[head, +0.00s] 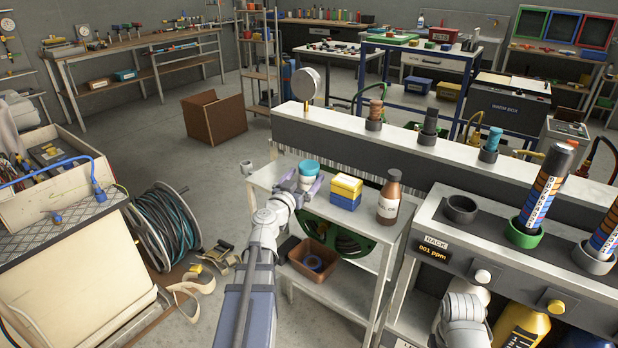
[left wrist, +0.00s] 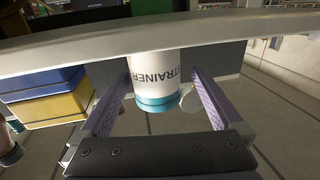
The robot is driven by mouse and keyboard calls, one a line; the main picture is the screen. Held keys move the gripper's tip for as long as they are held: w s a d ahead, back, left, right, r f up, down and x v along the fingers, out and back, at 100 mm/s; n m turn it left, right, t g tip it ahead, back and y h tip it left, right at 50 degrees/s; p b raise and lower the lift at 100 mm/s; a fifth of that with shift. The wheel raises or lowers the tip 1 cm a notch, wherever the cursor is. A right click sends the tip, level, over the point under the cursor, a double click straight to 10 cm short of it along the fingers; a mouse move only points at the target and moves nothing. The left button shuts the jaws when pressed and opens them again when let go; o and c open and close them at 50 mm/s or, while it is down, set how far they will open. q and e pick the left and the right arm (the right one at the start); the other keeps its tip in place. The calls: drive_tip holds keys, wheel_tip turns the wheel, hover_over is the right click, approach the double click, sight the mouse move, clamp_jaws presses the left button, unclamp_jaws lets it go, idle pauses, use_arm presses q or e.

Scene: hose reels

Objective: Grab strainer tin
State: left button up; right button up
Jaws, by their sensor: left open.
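The strainer tin (head: 309,169) is white with a teal top and stands on the small white cart (head: 262,178) near its left end. In the left wrist view the tin (left wrist: 155,80) shows the lettering "STRAINER" and a teal band. My left gripper (head: 303,184) is at the tin, with its purple fingers open. In the left wrist view the tin lies between the two fingers, with a gap visible on both sides. My right gripper is not in view; an arm link of mine shows at the lower right in the head view.
A yellow and blue box stack (head: 346,191) stands right of the tin, and a brown bottle (head: 389,198) beyond it. A green reel (head: 338,237) and a brown bin (head: 315,262) are below. A long grey ledge (head: 350,133) runs behind the cart.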

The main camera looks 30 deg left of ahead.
use_arm(q)
drive_tip(key=w, duration=0.5)
drive_tip(key=shift+a+r, duration=0.1)
drive_tip(key=shift+c, duration=0.4)
drive_tip(key=c, duration=1.3)
